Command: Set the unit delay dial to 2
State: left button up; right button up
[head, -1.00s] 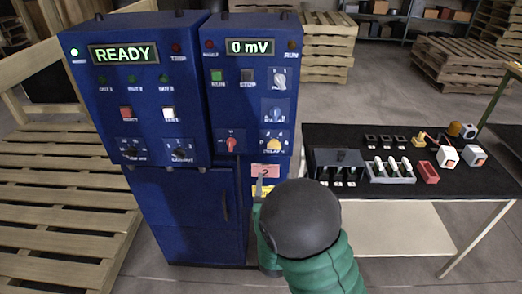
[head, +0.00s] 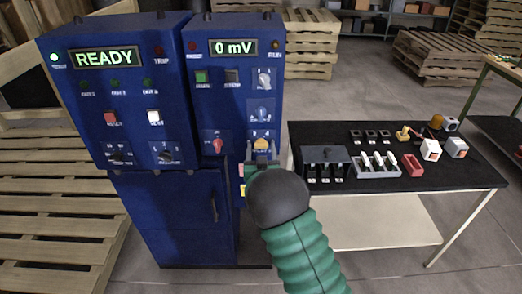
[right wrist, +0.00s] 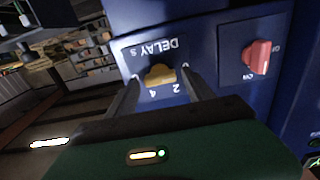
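The delay dial is a yellow knob on a blue panel in the right wrist view (right wrist: 160,74), under upside-down "DELAY s" lettering. The marks 2 and 4 show beside it; which mark it points at I cannot tell. In the head view the yellow dial (head: 261,144) sits low on the right cabinet's front. My right gripper (head: 262,158) is just below and in front of it. In the right wrist view its two fingers (right wrist: 160,81) are apart, one on each side of the knob; contact is not clear. My left gripper is not in view.
A red switch (right wrist: 257,57) marked ON is beside the dial panel; it also shows in the head view (head: 217,145). Grey and blue knobs (head: 264,79) are above the dial. A black table (head: 460,173) with small parts stands to the right.

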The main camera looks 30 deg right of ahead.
jog(key=c, duration=1.2)
jog(key=shift+f+m+b, duration=0.15)
jog(key=shift+m+b, duration=0.55)
jog(key=shift+b, duration=0.3)
jog(key=m+b, duration=0.7)
jog(key=shift+s+f+b, duration=0.1)
jog(key=shift+f+b, duration=0.05)
jog(key=shift+b, duration=0.2)
jog(key=m+b, duration=0.3)
jog(key=shift+d, duration=0.1)
jog(key=shift+m+b, duration=0.3)
jog(key=o, duration=1.4)
